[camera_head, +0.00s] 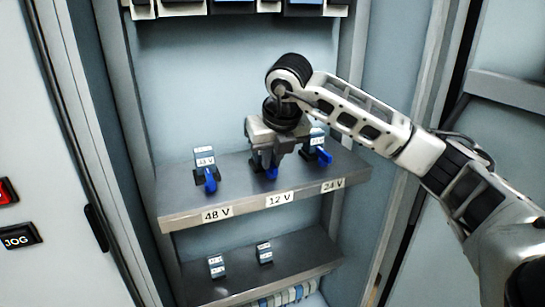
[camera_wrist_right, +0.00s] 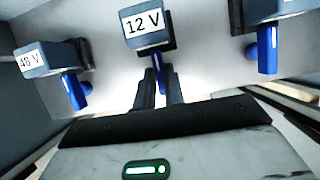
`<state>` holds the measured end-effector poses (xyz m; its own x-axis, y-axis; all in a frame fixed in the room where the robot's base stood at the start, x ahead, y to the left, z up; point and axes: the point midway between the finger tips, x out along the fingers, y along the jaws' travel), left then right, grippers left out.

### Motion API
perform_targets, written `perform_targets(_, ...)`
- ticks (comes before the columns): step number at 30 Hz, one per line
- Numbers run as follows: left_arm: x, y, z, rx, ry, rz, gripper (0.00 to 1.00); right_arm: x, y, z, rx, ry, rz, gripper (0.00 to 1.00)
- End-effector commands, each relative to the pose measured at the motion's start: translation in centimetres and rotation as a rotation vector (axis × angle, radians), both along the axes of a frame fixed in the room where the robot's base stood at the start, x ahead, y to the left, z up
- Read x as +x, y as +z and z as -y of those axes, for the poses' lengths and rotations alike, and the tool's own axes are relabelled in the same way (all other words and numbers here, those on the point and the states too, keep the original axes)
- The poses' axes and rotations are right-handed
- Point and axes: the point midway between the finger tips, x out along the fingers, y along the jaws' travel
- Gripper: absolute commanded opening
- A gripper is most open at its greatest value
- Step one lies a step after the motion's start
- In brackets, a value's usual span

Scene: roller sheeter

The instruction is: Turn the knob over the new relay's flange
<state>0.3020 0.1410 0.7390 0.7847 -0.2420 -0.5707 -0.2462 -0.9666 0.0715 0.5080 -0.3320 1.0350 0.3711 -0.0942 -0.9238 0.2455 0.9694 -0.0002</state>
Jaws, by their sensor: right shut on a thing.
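A relay with a 12 V label (camera_wrist_right: 146,30) sits in the middle place of the upper shelf. In the head view my gripper hides most of it. Its blue knob (camera_wrist_right: 158,72) also shows below the fingers in the head view (camera_head: 271,173). My right gripper (camera_head: 266,158) is shut on this knob, with one finger on each side in the wrist view (camera_wrist_right: 160,88). A relay labelled 48 V (camera_head: 204,158) with a blue knob (camera_head: 210,180) stands to the left. Another relay (camera_head: 317,138) with a blue knob (camera_head: 325,156) stands to the right. My left gripper is not in view.
The upper shelf (camera_head: 180,203) carries the tags 48 V, 12 V and 24 V on its front edge. Two loose relays (camera_head: 217,267) (camera_head: 264,252) stand on the lower shelf (camera_head: 300,258). Cabinet side walls frame both shelves. A panel with a JOG button (camera_head: 18,238) is at the left.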

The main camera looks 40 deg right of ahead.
Motion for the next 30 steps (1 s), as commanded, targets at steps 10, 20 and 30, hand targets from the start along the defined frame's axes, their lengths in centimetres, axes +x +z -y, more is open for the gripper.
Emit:
perform_targets(10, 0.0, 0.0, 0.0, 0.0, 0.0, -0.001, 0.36, 0.0, 0.0, 0.1, 0.0, -0.006, 0.0, 0.0)
perform_targets(20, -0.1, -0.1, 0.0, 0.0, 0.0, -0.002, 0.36, 0.0, 0.0, 0.0, 0.001, -0.004, 0.0, 0.2)
perform_targets(30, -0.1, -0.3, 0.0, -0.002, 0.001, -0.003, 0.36, -1.6, 4.4, -0.5, 0.002, -0.002, 0.008, 0.2)
